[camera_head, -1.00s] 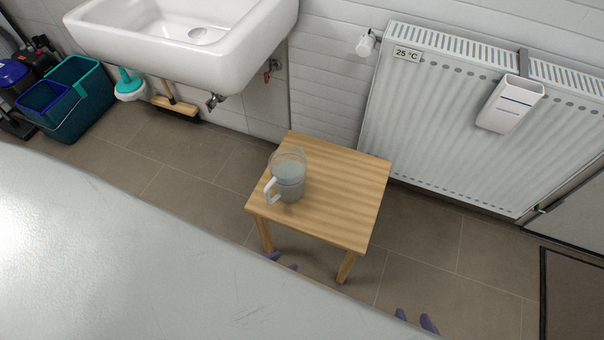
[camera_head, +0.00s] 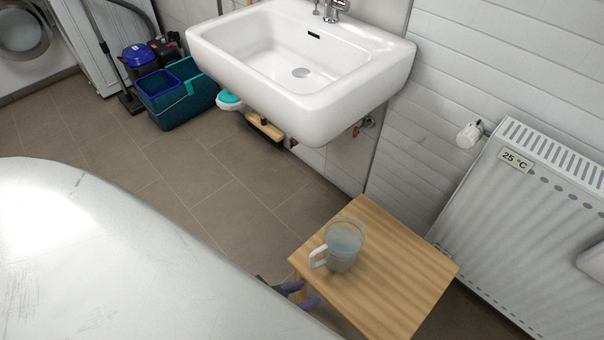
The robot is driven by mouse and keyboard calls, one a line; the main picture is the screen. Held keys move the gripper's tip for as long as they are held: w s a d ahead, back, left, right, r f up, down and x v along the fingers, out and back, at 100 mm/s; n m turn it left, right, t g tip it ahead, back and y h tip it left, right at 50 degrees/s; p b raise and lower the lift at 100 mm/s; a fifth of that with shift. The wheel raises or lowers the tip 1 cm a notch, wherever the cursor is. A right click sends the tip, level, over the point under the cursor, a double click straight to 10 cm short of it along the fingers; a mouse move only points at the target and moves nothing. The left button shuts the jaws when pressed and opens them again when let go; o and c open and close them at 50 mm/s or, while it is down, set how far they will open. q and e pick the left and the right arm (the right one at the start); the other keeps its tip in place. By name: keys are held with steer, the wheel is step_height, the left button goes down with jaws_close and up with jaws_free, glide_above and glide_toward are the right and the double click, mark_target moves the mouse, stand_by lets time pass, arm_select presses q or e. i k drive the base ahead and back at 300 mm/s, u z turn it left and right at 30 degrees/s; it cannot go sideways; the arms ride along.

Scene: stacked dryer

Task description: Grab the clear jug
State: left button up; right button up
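The clear jug (camera_head: 345,247) stands upright on a small wooden stool (camera_head: 395,290) at the lower right of the head view. Its white handle (camera_head: 317,257) points left, toward my side. My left gripper (camera_head: 300,293) shows only as purple fingertips beside the stool's left edge, just below the jug in the picture. The two fingertips are apart with nothing between them. The rest of that gripper is hidden behind my own pale body at the lower left. My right gripper is out of view.
A white sink (camera_head: 300,75) hangs on the wall above and left of the stool. A white radiator (camera_head: 530,220) stands at the right. Teal and blue buckets (camera_head: 175,95) and a wooden brush (camera_head: 265,127) are on the floor at the back. Tiled floor (camera_head: 200,180) left of the stool is clear.

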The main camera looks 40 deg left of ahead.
mark_target(345, 237)
steer(key=u, duration=2.85)
steer(key=k, duration=1.15)
steer(key=z, duration=1.75)
steer(key=i, duration=0.5)
steer(key=z, duration=0.1)
